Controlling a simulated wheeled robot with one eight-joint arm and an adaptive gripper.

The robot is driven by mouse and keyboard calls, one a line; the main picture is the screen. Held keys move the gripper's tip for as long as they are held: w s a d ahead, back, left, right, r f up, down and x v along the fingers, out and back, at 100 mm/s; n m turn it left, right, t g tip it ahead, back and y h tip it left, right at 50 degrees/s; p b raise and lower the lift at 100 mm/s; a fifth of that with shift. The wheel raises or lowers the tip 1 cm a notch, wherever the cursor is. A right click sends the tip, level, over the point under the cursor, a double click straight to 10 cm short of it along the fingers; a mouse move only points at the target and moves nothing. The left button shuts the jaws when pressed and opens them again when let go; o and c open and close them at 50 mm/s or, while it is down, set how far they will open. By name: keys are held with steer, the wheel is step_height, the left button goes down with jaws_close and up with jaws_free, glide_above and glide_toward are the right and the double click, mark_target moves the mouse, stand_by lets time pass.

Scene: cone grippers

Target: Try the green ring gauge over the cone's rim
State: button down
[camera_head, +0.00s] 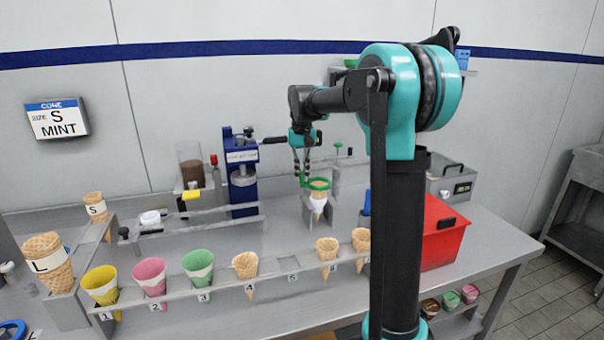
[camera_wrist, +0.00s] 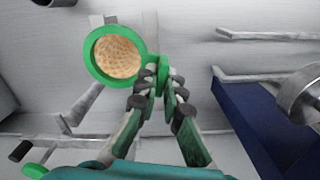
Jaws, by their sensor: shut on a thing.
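The green ring gauge (camera_head: 304,186) is held by its tab in my gripper (camera_head: 302,176). In the wrist view the fingers (camera_wrist: 162,78) are closed on the tab, and the ring (camera_wrist: 89,62) extends to the left. A waffle cone (camera_head: 319,207) with a white sleeve stands upright in a metal holder (camera_head: 336,216), directly under the ring. In the wrist view the cone's inside (camera_wrist: 117,56) fills the ring opening. The ring is level with the cone's rim or just above it; I cannot tell whether they touch.
A blue press (camera_head: 242,180) stands left of the cone holder. In front runs a rack (camera_head: 217,291) of numbered cones, with slot 5 empty. A red box (camera_head: 440,235) is at right. The wall sign (camera_head: 57,119) reads size S, mint.

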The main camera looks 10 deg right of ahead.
steer(key=shift+r, duration=0.35)
stand_by(2.8)
steer(key=shift+f, duration=0.4)
stand_by(1.5)
steer(key=c, duration=1.6)
jaws_free()
steer(key=shift+r, duration=0.1)
step_height(320, 180, up, 12)
steer(key=shift+f, duration=0.1)
